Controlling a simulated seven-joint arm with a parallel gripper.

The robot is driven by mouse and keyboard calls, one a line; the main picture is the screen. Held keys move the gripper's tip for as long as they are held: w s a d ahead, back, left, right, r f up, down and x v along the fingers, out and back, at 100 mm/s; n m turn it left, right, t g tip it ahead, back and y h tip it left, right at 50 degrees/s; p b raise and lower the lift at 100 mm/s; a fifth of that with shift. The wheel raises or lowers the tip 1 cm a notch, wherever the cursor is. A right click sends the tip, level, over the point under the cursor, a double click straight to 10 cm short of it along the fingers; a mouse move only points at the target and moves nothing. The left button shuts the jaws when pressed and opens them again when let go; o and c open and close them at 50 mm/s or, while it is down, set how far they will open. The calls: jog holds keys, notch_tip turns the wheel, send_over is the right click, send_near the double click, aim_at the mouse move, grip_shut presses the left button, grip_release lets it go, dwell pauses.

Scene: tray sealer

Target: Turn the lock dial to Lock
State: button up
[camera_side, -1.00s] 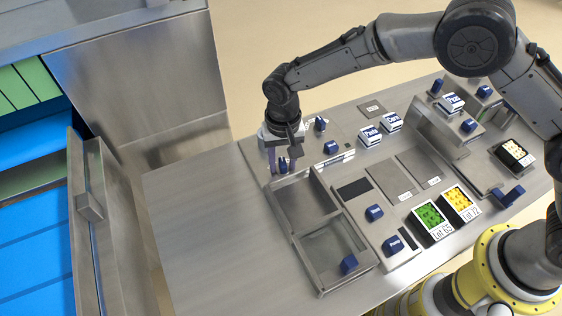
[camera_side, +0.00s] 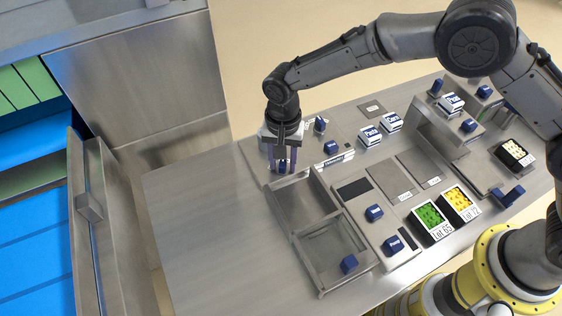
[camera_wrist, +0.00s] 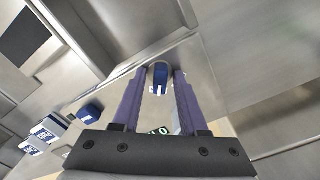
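A blue dial (camera_wrist: 160,78) with a white mark shows in the wrist view between my gripper's fingertips. It appears to be the lock dial, but I cannot read its label or the Lock mark. In the wrist view the two purple fingers of my gripper (camera_wrist: 160,74) stand apart on either side of the dial, with a narrow gap seeming to show at each side. I cannot tell whether either finger touches it.
The framed bay (camera_side: 313,233) lies in front of my gripper. Other blue knobs (camera_side: 331,147) (camera_side: 320,124) stand to its right. A green lot tray (camera_side: 430,216) and a yellow one (camera_side: 460,203) sit further right. The bench top at left (camera_side: 210,200) is clear.

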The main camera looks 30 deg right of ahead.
jog(key=shift+r, duration=3.45)
jog(key=shift+d, duration=0.1)
